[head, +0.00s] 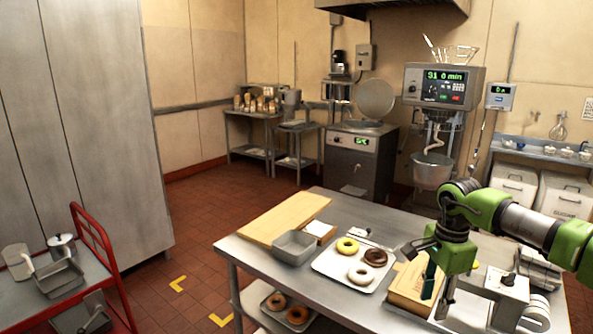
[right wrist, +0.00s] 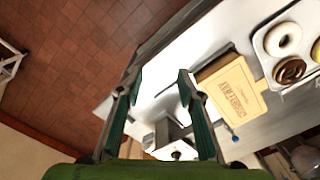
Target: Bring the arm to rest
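My right arm, green and grey, reaches in from the right in the head view. Its gripper (head: 432,272) points down above the right part of the steel table (head: 240,248), beside a tan box with lettering (head: 408,290). In the right wrist view the two fingers of this gripper (right wrist: 160,84) stand apart with nothing held between them. The tan box (right wrist: 232,90) lies to the right of the fingers there. My left gripper is not in view.
A tray (head: 328,270) holds yellow, brown and pale doughnuts. A grey bin (head: 294,248) and a wooden board (head: 280,220) lie left of it. A grey metal device (head: 503,288) stands right of the gripper. A red cart (head: 105,262) stands at left; floor between is clear.

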